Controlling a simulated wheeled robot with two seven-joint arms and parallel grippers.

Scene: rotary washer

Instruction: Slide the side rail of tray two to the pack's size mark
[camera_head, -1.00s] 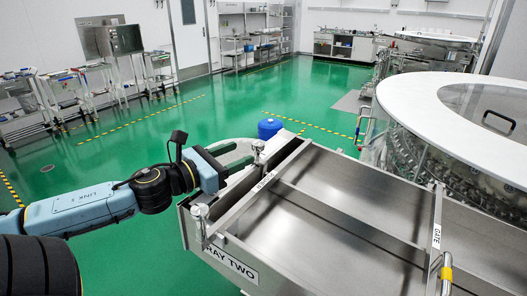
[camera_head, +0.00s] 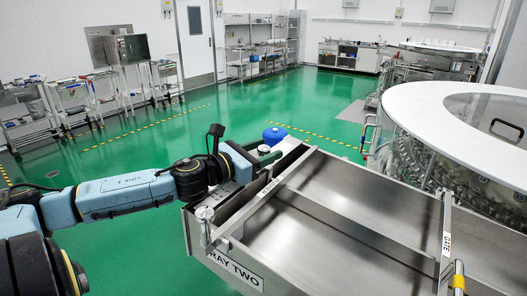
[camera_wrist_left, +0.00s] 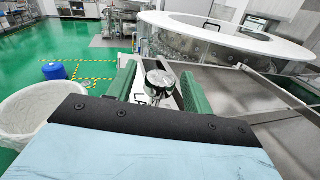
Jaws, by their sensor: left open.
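Tray two (camera_head: 340,205) is a long steel tray with a "TRAY TWO" label (camera_head: 235,270) on its near end. A steel side rail (camera_head: 266,191) with a small white label runs lengthwise inside its left part. A round metal knob (camera_head: 205,213) stands at the tray's near left corner. My left gripper (camera_head: 266,152) is at the far left end of the tray. In the left wrist view its green fingers (camera_wrist_left: 158,72) are open on either side of another round metal knob (camera_wrist_left: 158,87); contact cannot be told. The size mark and a pack are not made out. My right gripper is not in view.
A gate bar (camera_head: 446,243) labelled "GATE" crosses the tray on the right. The round washer with a white rim (camera_head: 412,105) stands behind right. Green floor lies open to the left.

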